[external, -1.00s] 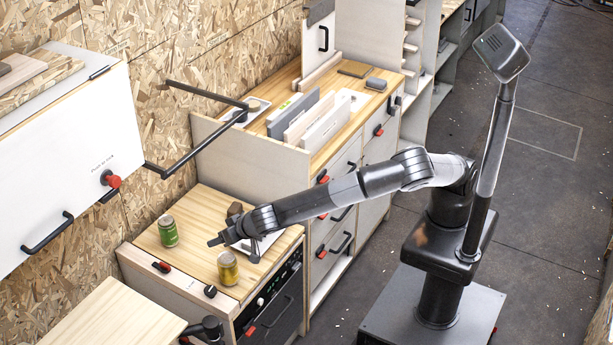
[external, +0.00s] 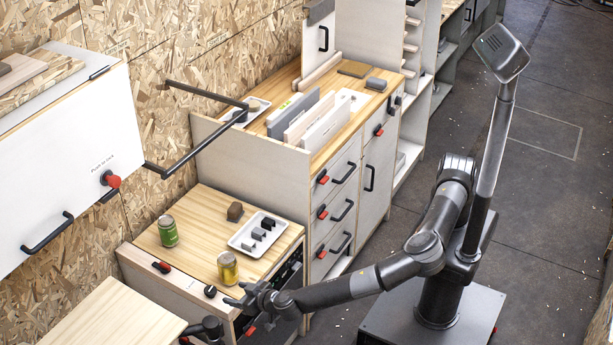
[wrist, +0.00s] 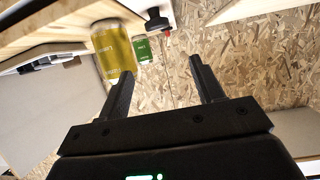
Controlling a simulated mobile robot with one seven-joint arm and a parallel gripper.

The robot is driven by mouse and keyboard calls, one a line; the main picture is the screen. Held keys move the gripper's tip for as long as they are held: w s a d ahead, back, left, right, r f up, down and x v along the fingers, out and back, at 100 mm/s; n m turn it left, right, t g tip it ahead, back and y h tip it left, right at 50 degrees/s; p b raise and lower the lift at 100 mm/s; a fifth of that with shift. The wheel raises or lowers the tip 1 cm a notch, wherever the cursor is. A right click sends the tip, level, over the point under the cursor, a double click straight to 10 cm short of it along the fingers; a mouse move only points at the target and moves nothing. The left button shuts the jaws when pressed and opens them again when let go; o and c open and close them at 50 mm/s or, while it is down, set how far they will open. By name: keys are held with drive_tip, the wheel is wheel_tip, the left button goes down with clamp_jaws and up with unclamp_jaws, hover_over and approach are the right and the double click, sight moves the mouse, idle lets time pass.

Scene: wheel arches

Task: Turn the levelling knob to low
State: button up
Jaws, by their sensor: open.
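A small round black knob (external: 210,291) sits at the front edge of the low wooden counter, beside a pale label too small to read. I take it for the levelling knob. It seems to be the dark knob (wrist: 157,20) at the top of the wrist view. My gripper (external: 236,295) is just right of the knob, apart from it. In the wrist view my gripper (wrist: 157,75) is open with nothing between its fingers. The knob's setting cannot be read.
A yellow can (external: 228,268) stands close behind my gripper, and a green can (external: 168,231) is farther left. A red-handled latch (external: 161,267) is on the front left.

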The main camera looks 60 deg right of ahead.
sight(212, 290)
drive_tip(key=x, duration=0.4)
drive_tip(key=f+x, duration=0.1)
drive_tip(key=x, duration=0.6)
drive_tip(key=shift+f, duration=0.35)
drive_tip(key=c, duration=1)
drive_tip(key=shift+y, duration=0.3)
drive_tip(key=shift+d+n+y, duration=0.15)
drive_tip(key=shift+n+y, duration=0.6)
drive_tip(key=shift+d+n+y, duration=0.15)
drive_tip(key=shift+n+y, duration=0.6)
